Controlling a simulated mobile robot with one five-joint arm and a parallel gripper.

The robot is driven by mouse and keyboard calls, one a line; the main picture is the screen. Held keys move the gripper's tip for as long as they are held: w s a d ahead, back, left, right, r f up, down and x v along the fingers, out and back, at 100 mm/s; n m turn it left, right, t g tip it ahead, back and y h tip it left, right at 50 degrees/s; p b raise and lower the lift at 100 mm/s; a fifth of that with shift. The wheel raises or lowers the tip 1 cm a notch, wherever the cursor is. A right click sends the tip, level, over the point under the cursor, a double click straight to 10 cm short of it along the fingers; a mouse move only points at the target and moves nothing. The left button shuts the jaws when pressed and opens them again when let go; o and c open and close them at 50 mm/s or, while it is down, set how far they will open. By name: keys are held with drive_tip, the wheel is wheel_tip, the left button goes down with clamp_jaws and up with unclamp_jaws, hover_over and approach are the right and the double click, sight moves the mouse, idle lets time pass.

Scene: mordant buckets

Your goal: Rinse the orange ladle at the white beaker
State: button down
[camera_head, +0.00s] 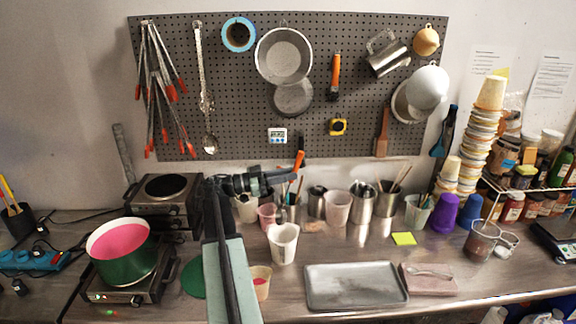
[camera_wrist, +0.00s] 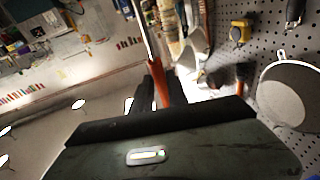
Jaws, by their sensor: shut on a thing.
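My gripper (camera_head: 294,176) is shut on the orange ladle (camera_head: 299,159) by its handle, in the middle of the head view. The orange handle also shows between the dark jaws in the wrist view (camera_wrist: 160,87). A small grey part below the jaws looks like the ladle's bowl, just above and behind the rim of the white beaker (camera_head: 284,246). I cannot tell whether they touch. The white beaker stands upright on the metal counter, below my gripper. Its inside is mostly hidden.
A green pot (camera_head: 125,252) with pink liquid stands on a hot plate at left. A metal tray (camera_head: 355,286) lies right of the beaker, with a yellow note (camera_head: 403,239) behind it. A small cup (camera_head: 260,281) stands in front. Several containers line the back.

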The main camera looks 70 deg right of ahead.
sight(286, 214)
drive_tip(key=shift+d+r, duration=0.35)
drive_tip(key=shift+r, duration=0.2)
drive_tip(key=shift+a+f+y, duration=0.2)
drive_tip(key=shift+f+y, duration=0.05)
drive_tip(key=shift+y, duration=0.05)
wheel_tip(286, 214, down, 16)
drive_tip(key=b, duration=1.6)
drive_tip(key=shift+r, duration=0.2)
drive_tip(key=shift+d+r, duration=0.1)
drive_tip(key=shift+s+d, duration=0.2)
drive_tip(key=shift+d, duration=0.15)
drive_tip(key=shift+a, duration=0.1)
drive_tip(key=shift+w+a, duration=0.35)
drive_tip(key=shift+a, duration=0.35)
